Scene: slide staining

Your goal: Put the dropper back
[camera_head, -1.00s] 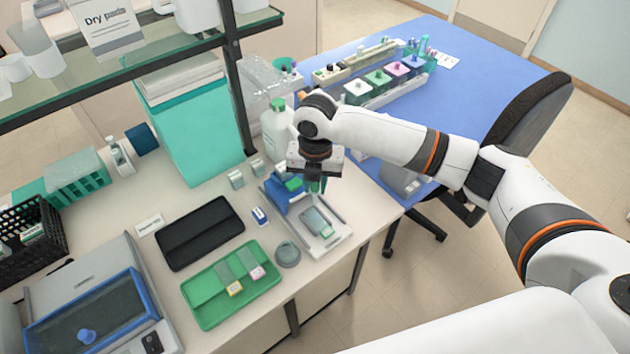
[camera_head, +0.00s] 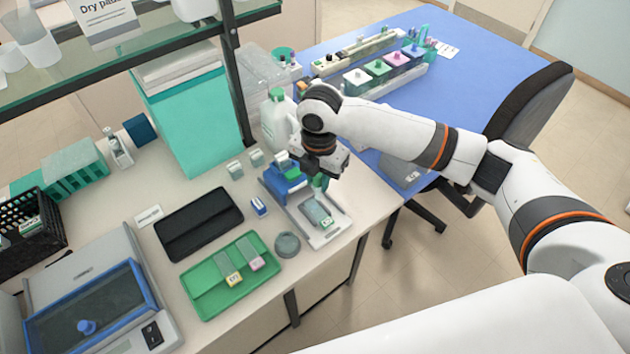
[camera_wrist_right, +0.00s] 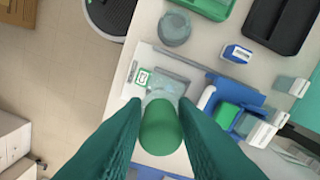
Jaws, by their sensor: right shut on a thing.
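My right gripper (camera_head: 320,180) is over the right part of the white bench, above a pale slide stage (camera_head: 330,235) with a blue part. In the right wrist view its teal fingers (camera_wrist_right: 160,112) are shut on the dropper's green bulb (camera_wrist_right: 160,128). The dropper's tip points down towards the slide (camera_head: 316,212) on the stage; whether it touches is hidden by the bulb. My left gripper is out of view.
A white bottle with green cap (camera_head: 277,120) stands close beside my right wrist. A green tray (camera_head: 205,300) with two slides, a grey round pot (camera_head: 287,245) and a black case (camera_head: 199,222) lie to the left. A shelf post (camera_head: 236,85) rises further back.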

